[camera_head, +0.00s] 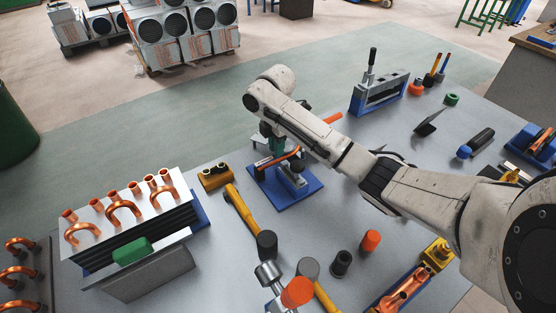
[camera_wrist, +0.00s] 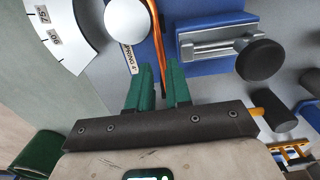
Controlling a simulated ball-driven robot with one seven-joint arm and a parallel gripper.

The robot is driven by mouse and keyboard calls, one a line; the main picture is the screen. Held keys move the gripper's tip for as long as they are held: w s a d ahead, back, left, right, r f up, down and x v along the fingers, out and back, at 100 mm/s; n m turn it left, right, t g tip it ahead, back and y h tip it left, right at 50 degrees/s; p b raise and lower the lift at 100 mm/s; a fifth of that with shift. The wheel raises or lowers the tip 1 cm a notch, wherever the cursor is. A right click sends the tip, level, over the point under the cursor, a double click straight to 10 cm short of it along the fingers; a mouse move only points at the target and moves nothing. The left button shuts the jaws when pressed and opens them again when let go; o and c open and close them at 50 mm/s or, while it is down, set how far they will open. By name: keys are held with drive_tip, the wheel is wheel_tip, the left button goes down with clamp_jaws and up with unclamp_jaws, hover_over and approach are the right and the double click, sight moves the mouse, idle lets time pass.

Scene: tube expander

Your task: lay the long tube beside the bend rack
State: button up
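My gripper (camera_wrist: 161,75) has green fingers close together with a slim copper tube (camera_wrist: 157,28), which looks like the long tube, between them. It looks shut on the tube, though contact is partly hidden. In the head view, my gripper (camera_head: 276,146) is over a blue-based bench tool (camera_head: 291,199), and the tube (camera_head: 283,158) runs across that tool. My arm hides part of the tube. A dark rack with copper bends (camera_head: 17,272), likely the bend rack, is at the far left edge, partly cut off.
A finned block with a white top (camera_head: 145,212) and copper U-bends stands between the tool and the far-left rack. A yellow-handled mallet (camera_head: 240,209) lies near the tool. A lever tool (camera_head: 378,92) stands behind. Bare tabletop shows right of the blue base.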

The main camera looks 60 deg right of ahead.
sight(279, 159)
drive_tip(key=shift+s+d+f+p, duration=0.1)
drive_tip(key=shift+d+f+p, duration=0.1)
drive_tip(key=shift+f, duration=0.9)
drive_tip(key=shift+s+d+f+p, duration=0.1)
drive_tip(key=shift+f+p, duration=0.1)
drive_tip(key=shift+f, duration=0.85)
clamp_jaws()
